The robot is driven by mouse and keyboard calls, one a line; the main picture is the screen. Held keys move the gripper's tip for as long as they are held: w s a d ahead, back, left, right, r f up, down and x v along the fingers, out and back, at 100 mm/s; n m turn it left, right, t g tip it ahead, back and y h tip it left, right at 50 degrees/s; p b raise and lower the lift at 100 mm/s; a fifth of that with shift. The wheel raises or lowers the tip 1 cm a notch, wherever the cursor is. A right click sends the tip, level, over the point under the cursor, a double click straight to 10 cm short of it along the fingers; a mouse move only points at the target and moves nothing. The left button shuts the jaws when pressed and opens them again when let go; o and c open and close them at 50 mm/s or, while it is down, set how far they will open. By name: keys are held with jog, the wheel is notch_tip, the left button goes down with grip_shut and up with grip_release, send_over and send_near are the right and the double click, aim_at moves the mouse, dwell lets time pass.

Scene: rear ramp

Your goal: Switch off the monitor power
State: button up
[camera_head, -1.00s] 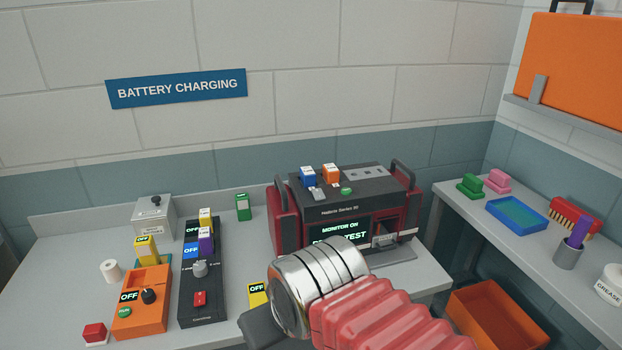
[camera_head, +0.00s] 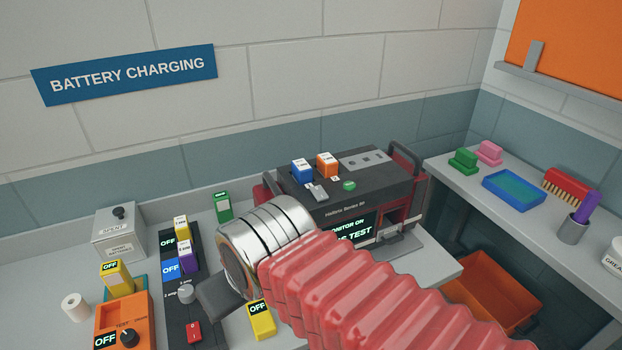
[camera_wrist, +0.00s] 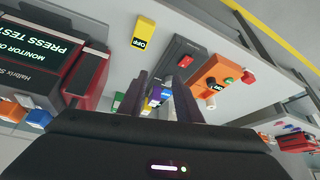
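The monitor (camera_head: 375,185) is a dark box with red sides on the bench. Its screen (camera_head: 350,232) reads "MONITOR ON" and, partly covered by my arm, "TEST"; in the wrist view the screen (camera_wrist: 35,45) reads "PRESS TEST". On its top are a blue block (camera_head: 303,172), an orange block (camera_head: 327,166), a small grey lever (camera_head: 317,190) and a green button (camera_head: 349,186). I cannot tell which is the power control. My gripper (camera_wrist: 160,85) is open and empty, its fingers apart. In the head view it is left of the monitor, mostly hidden by my wrist.
A black charger (camera_head: 180,315) with a red switch and an orange tester (camera_head: 122,325) stand at left. Yellow (camera_head: 262,320) and green (camera_head: 222,207) blocks sit nearby. The right shelf holds a blue tray (camera_head: 515,192). An orange bin (camera_head: 490,290) stands below.

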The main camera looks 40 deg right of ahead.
jog(key=shift+w, duration=0.2)
jog(key=shift+o, duration=0.5)
jog(key=shift+o, duration=0.7)
jog(key=shift+w+d+r, duration=0.25)
jog(key=shift+d+r, duration=0.05)
jog(key=shift+r, duration=0.1)
jog(key=w+d+r+m, duration=0.1)
jog(key=d+r, duration=0.4)
jog(key=d, duration=0.3)
jog(key=w+d+r+m+g, duration=0.1)
jog(key=d+r, duration=0.4)
jog(key=d, duration=0.3)
jog(key=w+d+r+m+h, duration=0.1)
jog(key=d+r, duration=0.4)
jog(key=d, duration=0.4)
jog(key=shift+w+r, duration=0.15)
jog(key=shift+r, duration=0.15)
